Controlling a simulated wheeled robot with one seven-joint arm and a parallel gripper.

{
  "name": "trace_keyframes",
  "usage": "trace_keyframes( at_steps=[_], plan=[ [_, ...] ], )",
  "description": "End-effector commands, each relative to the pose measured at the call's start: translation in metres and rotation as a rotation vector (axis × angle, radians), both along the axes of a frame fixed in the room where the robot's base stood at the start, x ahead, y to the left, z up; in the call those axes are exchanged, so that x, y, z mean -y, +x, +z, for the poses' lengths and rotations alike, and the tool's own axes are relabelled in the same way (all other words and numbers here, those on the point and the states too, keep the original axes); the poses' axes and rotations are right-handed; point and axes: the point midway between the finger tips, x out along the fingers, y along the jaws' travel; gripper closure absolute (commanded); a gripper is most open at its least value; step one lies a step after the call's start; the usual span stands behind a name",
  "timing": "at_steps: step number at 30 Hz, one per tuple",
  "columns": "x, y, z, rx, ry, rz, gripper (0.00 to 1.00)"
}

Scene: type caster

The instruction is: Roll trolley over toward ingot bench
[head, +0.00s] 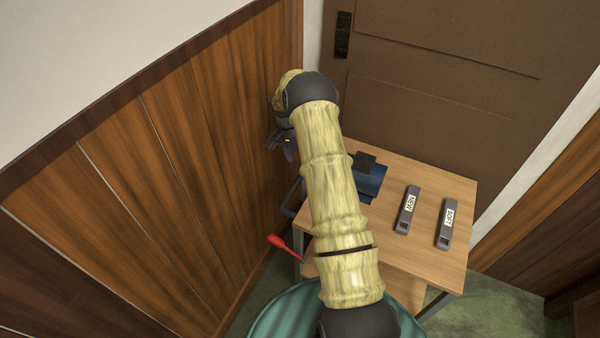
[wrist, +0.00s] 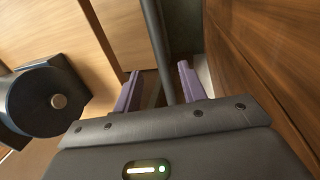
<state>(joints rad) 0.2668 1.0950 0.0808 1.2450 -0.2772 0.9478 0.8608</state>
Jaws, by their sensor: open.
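The trolley (head: 430,175) has a wooden top and stands against the brown door, with wood panelling to its left. Its dark handle bar (head: 290,198) shows at its left side, partly behind my arm. My gripper (head: 287,150) is at the panelled wall, above the trolley's left end. In the wrist view my gripper (wrist: 158,75) is open, its two purple fingers on either side of the grey handle bar (wrist: 158,45). I cannot tell whether the fingers touch it. No ingot bench can be made out.
Two labelled grey bars (head: 407,210) (head: 445,224) and a blue and black device (head: 369,178) are on the trolley top. The panelled wall (head: 190,150) is close to my gripper. Green floor (head: 500,302) shows at right.

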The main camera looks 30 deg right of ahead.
Motion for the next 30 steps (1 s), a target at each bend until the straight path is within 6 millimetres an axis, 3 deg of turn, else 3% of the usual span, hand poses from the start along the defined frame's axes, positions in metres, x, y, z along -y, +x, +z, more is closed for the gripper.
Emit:
trace_keyframes(
  at_steps=[6,12,23,30],
  plan=[
    [0.005,-0.007,-0.04,-0.002,0.002,-0.002,0.59],
    [0.009,-0.011,-0.065,-0.002,0.001,-0.001,0.59],
    [0.01,-0.011,-0.071,0.002,0.0,-0.001,0.59],
    [0.01,-0.011,-0.07,0.001,0.0,-0.001,1.0]
  ],
)
